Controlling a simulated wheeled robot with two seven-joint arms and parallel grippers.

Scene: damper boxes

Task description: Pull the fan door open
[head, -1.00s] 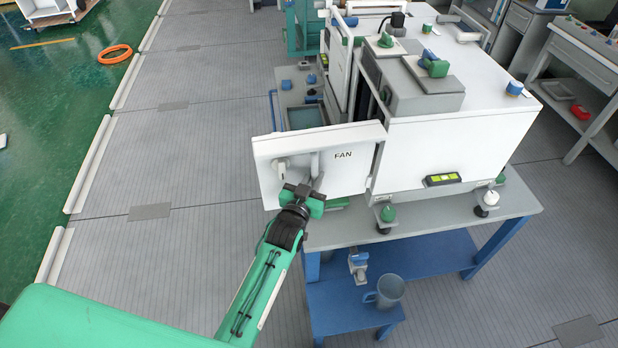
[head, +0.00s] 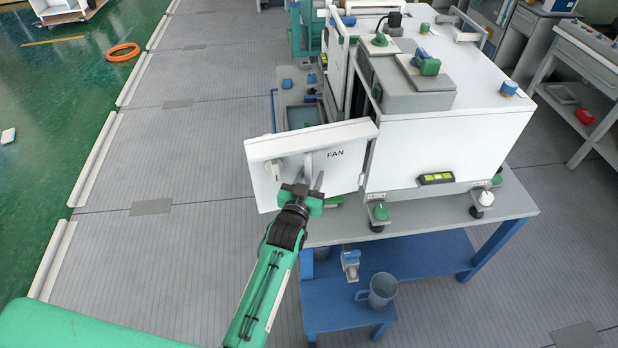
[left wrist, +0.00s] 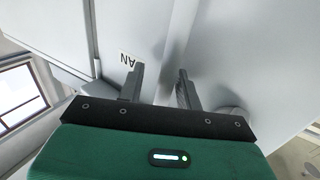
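The fan door (head: 345,172) is a white panel marked FAN on the front left of the white box (head: 445,150). It stands ajar, swung out from the box with its free edge to the left. A light grey upright handle (head: 309,160) is on its face, with a grey knob to the left. My left gripper (head: 306,184) is at the handle's lower part, its fingers apart. In the left wrist view the two fingers (left wrist: 161,88) stand close to the door face, with a grey bar running down toward the gap. I cannot tell whether they touch it. My right gripper is not in view.
A blue-handled tray (head: 303,115) lies behind the door. Open floor (head: 170,240) lies to the left. A side bench (head: 585,70) is at the right.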

